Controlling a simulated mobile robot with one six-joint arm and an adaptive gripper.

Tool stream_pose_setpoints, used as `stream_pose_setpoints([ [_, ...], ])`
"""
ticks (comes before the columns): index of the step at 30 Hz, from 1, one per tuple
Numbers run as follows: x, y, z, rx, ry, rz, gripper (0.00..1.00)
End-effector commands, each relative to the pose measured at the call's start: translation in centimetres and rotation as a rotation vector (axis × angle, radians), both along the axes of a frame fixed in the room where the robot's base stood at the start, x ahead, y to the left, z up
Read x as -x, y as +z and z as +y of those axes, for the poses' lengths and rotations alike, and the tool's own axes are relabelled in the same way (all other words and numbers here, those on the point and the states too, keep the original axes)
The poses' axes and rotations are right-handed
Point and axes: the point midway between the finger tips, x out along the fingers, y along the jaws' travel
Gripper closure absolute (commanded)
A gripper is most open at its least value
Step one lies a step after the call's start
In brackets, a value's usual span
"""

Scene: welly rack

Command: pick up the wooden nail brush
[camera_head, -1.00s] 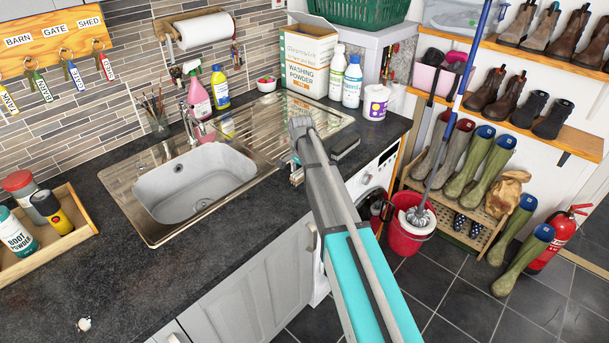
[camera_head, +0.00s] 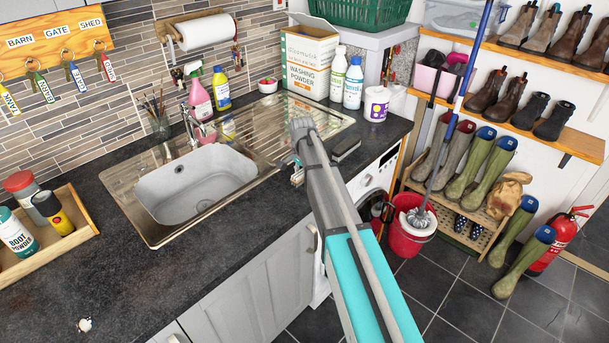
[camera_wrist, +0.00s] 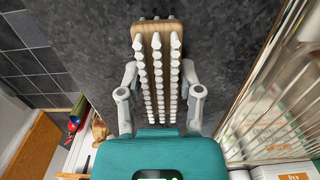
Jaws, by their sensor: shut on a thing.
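The wooden nail brush (camera_wrist: 158,65) shows in the wrist view as a pale wooden block with rows of white bristles facing the camera. My gripper (camera_wrist: 160,92) has one grey finger at each long side of it and is shut on the brush. The brush is over the dark speckled worktop; I cannot tell how much gap is beneath it. In the head view, my arm hides the brush and most of my gripper (camera_head: 297,177), near the worktop's front edge by the drainer.
The steel sink (camera_head: 195,185) and its drainer lie left of my arm. A washing powder box (camera_head: 309,62), bottles and a white tub (camera_head: 376,103) stand behind. A red mop bucket (camera_head: 407,235) is on the floor at right. The worktop at front left is mostly clear.

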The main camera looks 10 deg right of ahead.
Motion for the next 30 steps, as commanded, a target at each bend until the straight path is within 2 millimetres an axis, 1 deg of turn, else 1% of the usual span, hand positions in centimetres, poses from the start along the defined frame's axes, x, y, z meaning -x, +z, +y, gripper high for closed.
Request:
stream_pose_setpoints([
  [8, 0.0, 1.2, 0.0, 0.0, 0.0, 0.0, 1.0],
  [16, 0.0, 3.6, 0.0, 0.0, 0.0, 0.0, 1.0],
  [30, 4.8, 9.0, -0.1, 0.0, 0.0, 0.0, 1.0],
])
